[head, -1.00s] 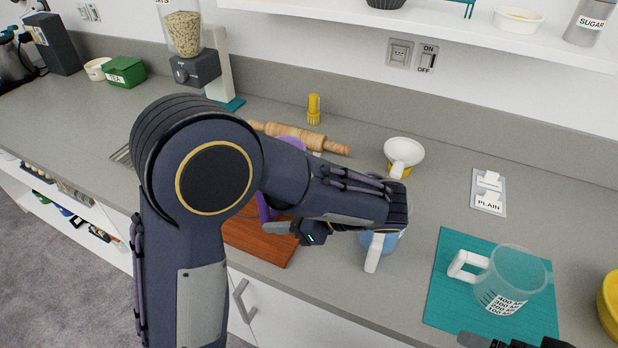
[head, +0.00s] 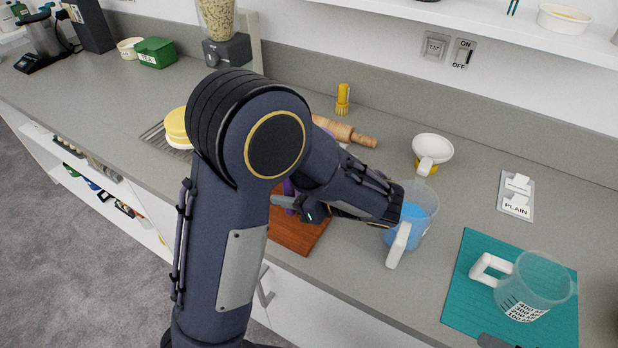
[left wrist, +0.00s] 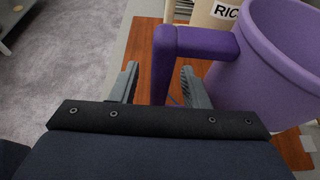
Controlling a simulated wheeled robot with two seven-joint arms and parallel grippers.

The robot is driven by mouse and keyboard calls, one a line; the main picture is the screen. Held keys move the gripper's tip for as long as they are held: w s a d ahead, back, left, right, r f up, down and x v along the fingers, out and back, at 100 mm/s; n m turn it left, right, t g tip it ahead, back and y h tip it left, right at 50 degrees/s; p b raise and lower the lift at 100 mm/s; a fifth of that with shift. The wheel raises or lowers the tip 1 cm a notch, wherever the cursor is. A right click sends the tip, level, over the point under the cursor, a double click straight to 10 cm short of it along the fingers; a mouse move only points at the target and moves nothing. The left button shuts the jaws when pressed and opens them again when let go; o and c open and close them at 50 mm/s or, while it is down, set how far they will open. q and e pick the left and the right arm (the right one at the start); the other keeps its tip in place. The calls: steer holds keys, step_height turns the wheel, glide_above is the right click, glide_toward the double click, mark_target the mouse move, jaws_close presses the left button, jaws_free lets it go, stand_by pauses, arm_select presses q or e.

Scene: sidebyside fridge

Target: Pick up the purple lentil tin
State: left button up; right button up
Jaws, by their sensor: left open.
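The purple tin (left wrist: 283,60) is a round vessel with a squared handle (left wrist: 164,65), at the right of the left wrist view. No lentil label shows. In the head view only slivers of purple (head: 289,187) show behind my left arm. My left gripper (head: 284,203) is open by the tin, over the wooden board. In the left wrist view the fingers (left wrist: 160,76) lie on either side of the handle's upright part, with gaps visible on both sides. A small dark grey piece at the bottom edge of the head view looks like my right gripper (head: 493,342); its jaws are cut off.
A reddish wooden board (head: 297,236) lies under the tin. A cream container marked "RIC" (left wrist: 212,12) stands behind it. A blue-filled clear jug (head: 413,213) is close right of my left forearm. A rolling pin (head: 345,132) lies behind; a measuring jug (head: 535,285) stands on a teal mat (head: 460,300).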

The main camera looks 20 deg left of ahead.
arm_select(q)
steer(key=shift+c, duration=0.4)
jaws_close()
steer(key=shift+r, duration=0.15)
